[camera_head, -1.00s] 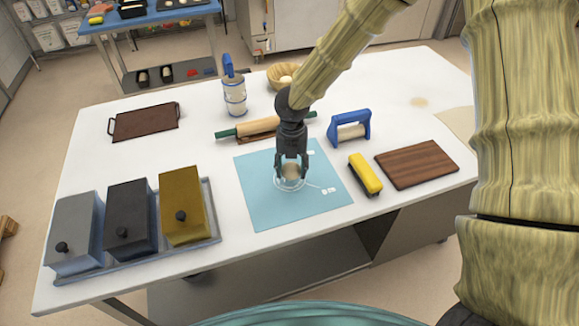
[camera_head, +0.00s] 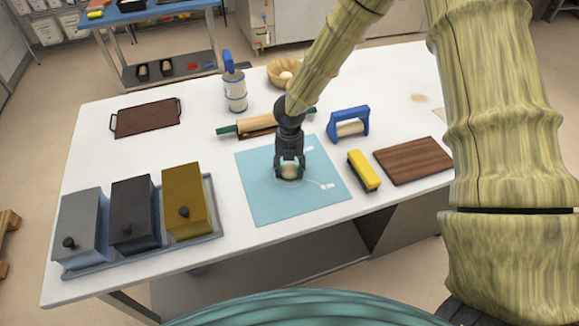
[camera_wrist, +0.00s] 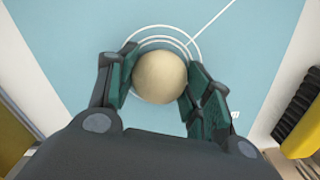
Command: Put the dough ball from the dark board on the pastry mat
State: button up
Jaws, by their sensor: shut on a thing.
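The pastry mat (camera_head: 262,204) is light blue with white printed rings and lies on the white table. My gripper (camera_head: 290,172) is over the rings on the mat, pointing down. It is shut on the pale dough ball (camera_head: 289,172). In the wrist view the dough ball (camera_wrist: 159,77) sits between the two green-padded fingers, over the printed rings of the mat (camera_wrist: 80,40). I cannot tell whether the ball touches the mat. The dark brown board (camera_head: 412,161) at the right of the table is bare.
A yellow-handled brush (camera_head: 364,170) and a blue-handled tool (camera_head: 349,123) stand right of the mat. A rolling pin (camera_head: 262,122) lies behind it. Several lidded bins (camera_head: 134,215) stand at the left. A brown tray (camera_head: 146,118), a tub (camera_head: 235,92) and a bowl (camera_head: 282,74) are farther back.

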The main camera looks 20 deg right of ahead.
aim_at(290, 171)
jog(key=o, duration=1.1)
jog(key=shift+f, duration=0.1)
jog(key=shift+c, duration=0.2)
notch_tip(290, 171, up, 12)
jog(key=b, duration=0.2)
jog(key=shift+b, duration=0.4)
